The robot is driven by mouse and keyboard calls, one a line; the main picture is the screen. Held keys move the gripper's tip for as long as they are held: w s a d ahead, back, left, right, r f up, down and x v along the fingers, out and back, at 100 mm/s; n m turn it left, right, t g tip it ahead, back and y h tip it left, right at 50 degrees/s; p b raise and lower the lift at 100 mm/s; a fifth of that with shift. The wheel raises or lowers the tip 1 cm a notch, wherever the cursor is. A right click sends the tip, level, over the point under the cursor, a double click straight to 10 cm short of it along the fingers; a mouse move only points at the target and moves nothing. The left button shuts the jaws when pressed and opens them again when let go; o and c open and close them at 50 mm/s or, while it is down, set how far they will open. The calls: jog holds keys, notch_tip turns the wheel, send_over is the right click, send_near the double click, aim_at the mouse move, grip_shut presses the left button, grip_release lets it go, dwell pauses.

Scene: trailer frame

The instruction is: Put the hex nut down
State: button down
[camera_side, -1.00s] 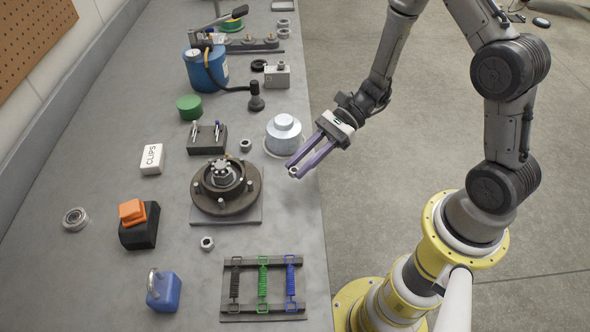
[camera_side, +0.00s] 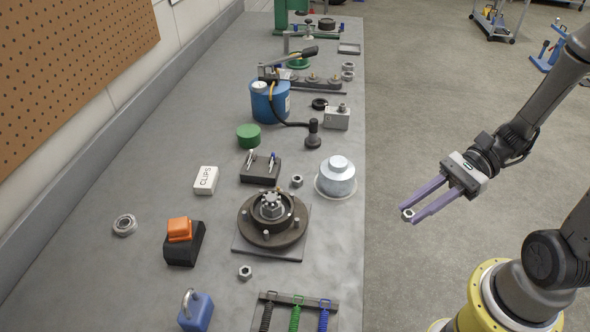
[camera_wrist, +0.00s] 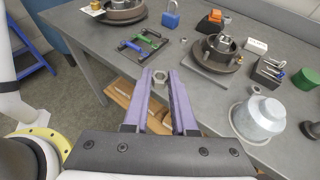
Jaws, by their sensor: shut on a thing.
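My gripper (camera_side: 414,215) is shut on a hex nut (camera_side: 408,214), a small grey ring held at the very tips of its purple fingers. The wrist view also shows the nut (camera_wrist: 160,76) between the fingertips. In the side view the gripper appears to the right of the workbench (camera_side: 335,240), over the floor. In the wrist view the nut appears just off the bench's near edge, with a lower shelf below. Other nuts stand on the bench, one (camera_side: 245,272) in front of the dark hub (camera_side: 271,218) and one (camera_side: 297,181) behind it.
A silver stepped cap (camera_side: 336,177) stands near the bench's right edge. A spring rack (camera_side: 335,315), blue padlock (camera_side: 196,312), black-and-orange block (camera_side: 184,243), CLIPS box (camera_side: 206,180) and pin block (camera_side: 260,170) share the top.

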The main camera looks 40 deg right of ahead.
jog(key=w+d+f+m+t+h, duration=0.1)
jog(key=w+d+m+t, duration=0.15)
jog(key=w, duration=0.45)
jog(key=w+d+m+t+h, duration=0.1)
jog(key=w+d+m+t, duration=0.15)
jog(key=w, duration=0.35)
jog(key=w+a, duration=0.1)
jog(key=w, duration=0.2)
jog(key=w+a+r+m+t+h, duration=0.1)
jog(key=w, duration=0.3)
jog(key=w+a+r+t, duration=0.1)
jog(key=w, duration=0.3)
jog(key=shift+a+m+h, duration=0.25)
jog(key=shift+m+h, duration=0.15)
jog(key=w+a+r+n+g+y, duration=0.1)
jog(key=w+a, duration=0.1)
jog(key=a, duration=0.7)
jog(key=w+a+r, duration=0.2)
jog(key=a, duration=0.7)
send_over(213, 176)
jog(key=shift+n+g, duration=0.3)
jog(key=f, duration=0.6)
jog(key=s+f, duration=0.1)
jog(key=f, duration=0.2)
jog(key=shift+d, duration=0.25)
jog(key=shift+w+a+f, duration=0.2)
jog(key=shift+w+f, duration=0.2)
jog(key=shift+f, duration=1.7)
jog(key=shift+f, duration=0.15)
